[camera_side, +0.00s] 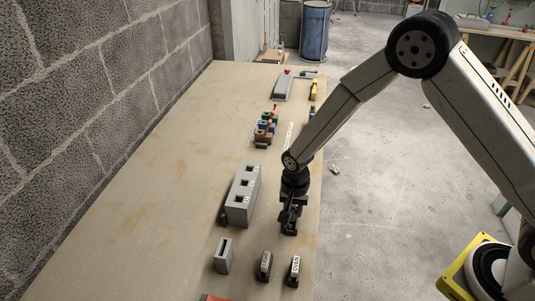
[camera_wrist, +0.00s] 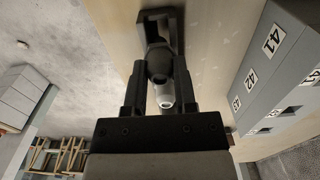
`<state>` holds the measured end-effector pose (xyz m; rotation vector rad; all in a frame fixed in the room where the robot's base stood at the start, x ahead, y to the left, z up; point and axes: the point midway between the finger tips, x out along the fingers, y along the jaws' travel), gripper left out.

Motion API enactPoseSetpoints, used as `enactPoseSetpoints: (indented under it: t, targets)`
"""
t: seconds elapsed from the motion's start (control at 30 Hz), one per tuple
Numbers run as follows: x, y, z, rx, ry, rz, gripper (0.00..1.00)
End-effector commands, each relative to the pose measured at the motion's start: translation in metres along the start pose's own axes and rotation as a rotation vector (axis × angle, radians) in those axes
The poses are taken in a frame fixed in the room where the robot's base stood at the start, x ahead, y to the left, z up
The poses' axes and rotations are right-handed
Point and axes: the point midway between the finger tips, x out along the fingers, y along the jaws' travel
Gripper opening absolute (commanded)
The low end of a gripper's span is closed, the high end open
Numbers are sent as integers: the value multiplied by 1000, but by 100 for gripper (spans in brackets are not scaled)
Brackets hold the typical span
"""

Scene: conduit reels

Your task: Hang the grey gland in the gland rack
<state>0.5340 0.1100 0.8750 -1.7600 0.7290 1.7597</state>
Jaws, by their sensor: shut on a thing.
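My gripper (camera_side: 290,207) points down near the right edge of the table. In the wrist view, its two black fingers (camera_wrist: 159,66) are shut on the grey gland (camera_wrist: 163,92), which has a dark body and a pale end. A black open bracket (camera_wrist: 177,28) shows just past the fingertips; I cannot tell whether it touches the gland. A grey block (camera_side: 242,197) with three square openings, which may be the gland rack, stands left of my gripper. Its numbered labels show at the right of the wrist view (camera_wrist: 262,68). The gland is hidden in the side view.
A slotted grey block (camera_side: 223,256) and two labelled dark blocks (camera_side: 264,266) (camera_side: 294,271) stand at the near end. Several coloured parts (camera_side: 265,130) sit farther back, with a long grey piece (camera_side: 282,87) beyond. The left of the table (camera_side: 130,190) is clear.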

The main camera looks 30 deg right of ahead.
Motion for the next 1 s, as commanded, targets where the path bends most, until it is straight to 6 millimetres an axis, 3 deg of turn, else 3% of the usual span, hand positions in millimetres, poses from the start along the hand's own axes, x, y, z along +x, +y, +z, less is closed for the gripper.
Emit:
enactPoseSetpoints:
  t: [0.83, 0.87, 0.93, 1.0]
  targets:
    - [10, 0, 0, 0, 0, 0, 0]
    - [10, 0, 0, 0, 0, 0, 37]
    - [10, 0, 0, 0, 0, 0, 60]
    - [9, 0, 0, 0, 0, 0, 75]
